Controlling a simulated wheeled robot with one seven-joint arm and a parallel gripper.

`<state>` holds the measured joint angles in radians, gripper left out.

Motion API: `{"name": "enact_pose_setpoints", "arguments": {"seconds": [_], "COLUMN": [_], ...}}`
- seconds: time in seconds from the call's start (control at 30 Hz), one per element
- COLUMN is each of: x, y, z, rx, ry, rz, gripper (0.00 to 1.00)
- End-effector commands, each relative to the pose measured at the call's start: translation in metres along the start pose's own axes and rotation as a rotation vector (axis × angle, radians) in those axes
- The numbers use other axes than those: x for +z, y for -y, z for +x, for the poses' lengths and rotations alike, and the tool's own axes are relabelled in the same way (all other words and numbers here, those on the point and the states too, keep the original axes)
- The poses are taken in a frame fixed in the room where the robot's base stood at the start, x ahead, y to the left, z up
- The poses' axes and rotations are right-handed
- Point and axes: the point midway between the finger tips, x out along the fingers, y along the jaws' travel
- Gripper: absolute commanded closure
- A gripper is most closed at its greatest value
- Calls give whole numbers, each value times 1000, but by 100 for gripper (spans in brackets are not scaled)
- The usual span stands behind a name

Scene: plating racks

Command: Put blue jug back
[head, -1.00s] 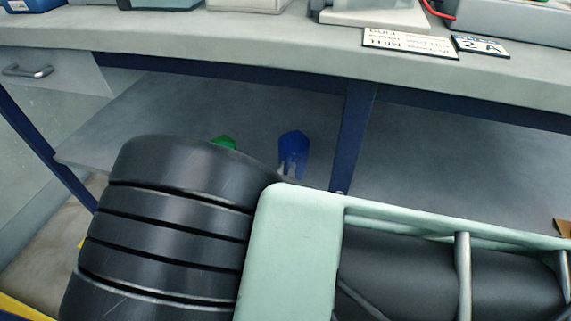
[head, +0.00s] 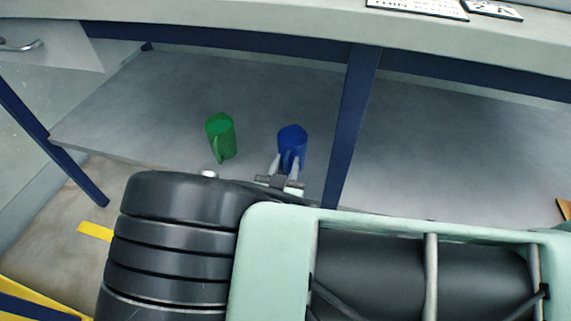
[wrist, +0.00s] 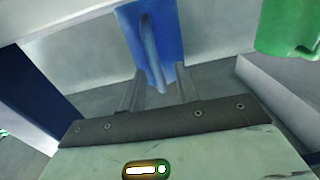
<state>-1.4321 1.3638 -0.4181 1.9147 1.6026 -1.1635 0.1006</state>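The blue jug (head: 292,138) stands upright on the lower shelf, close to the post; it also shows in the wrist view (wrist: 172,35). Its handle (wrist: 150,50) faces my gripper. My gripper (head: 284,163) is open at the jug's handle side. In the wrist view its two fingers (wrist: 158,82) are spread, with the lower end of the handle between them and a gap visible on each side. Whether the fingertips touch the jug's body I cannot tell.
A green jug (head: 220,136) stands on the shelf (head: 130,100) to the left; it shows in the wrist view (wrist: 285,25) at upper right. A dark blue post (head: 352,125) rises just right of the blue jug. The bench top (head: 250,20) overhangs. The shelf's left part is clear.

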Motion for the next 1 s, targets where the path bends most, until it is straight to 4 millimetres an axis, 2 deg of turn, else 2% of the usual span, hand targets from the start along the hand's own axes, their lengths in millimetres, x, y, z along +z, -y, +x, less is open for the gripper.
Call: {"name": "enact_pose_setpoints", "arguments": {"seconds": [0.37,0.47,0.8,1.0], "x": [-5,-5,-5,-4], "y": [0,1,0,0], "z": [-5,-20,-90,-114], "rx": [0,-2,-2,-1], "ry": [1,2,1,1], "rz": [0,0,0,1], "gripper": [69,69,69,69]}}
